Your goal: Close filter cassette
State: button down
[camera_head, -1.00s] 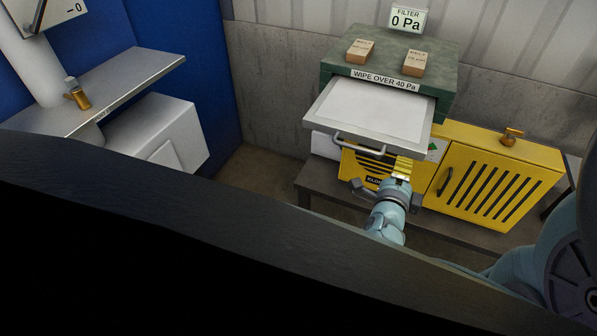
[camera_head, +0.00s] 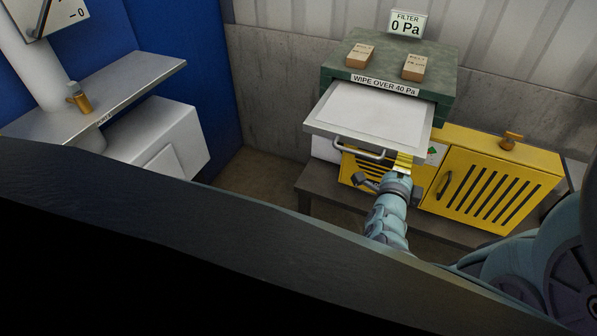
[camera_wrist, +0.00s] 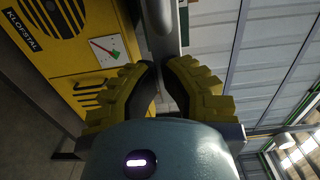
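The filter cassette (camera_head: 366,112) is a pale flat tray with a grey frame. It sticks out well from the front of the green filter housing (camera_head: 447,83) in the head view. A bar handle (camera_head: 360,150) is on its front edge. My gripper (camera_head: 404,158) is just below and in front of the cassette's front edge, right of the handle. In the wrist view my gripper's yellow fingers (camera_wrist: 162,64) curve together with their tips nearly meeting, nothing visibly held. A grey bar or edge (camera_wrist: 163,28) lies just beyond the tips; whether they touch it is unclear.
Two small boxes (camera_head: 414,67) lie on the housing beneath a display reading 0 Pa (camera_head: 407,23). A metal shelf (camera_head: 120,85) is at left.

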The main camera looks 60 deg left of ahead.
aim_at(416, 113)
jog(key=shift+w+f, duration=0.1)
jog(key=shift+w, duration=0.05)
jog(key=b, duration=0.1)
jog(key=w+b, duration=0.1)
jog(key=b, duration=0.1)
jog(key=shift+w+a+f, duration=0.2)
jog(key=shift+a+f, duration=0.05)
jog(key=shift+a, duration=0.05)
jog(key=b+x, duration=0.6)
jog(key=x, duration=0.1)
jog(key=b+x, duration=0.6)
jog(key=x, duration=0.1)
jog(key=b+x, duration=0.6)
jog(key=x, duration=0.1)
jog(key=shift+w+r, duration=0.15)
jog(key=shift+r, duration=0.1)
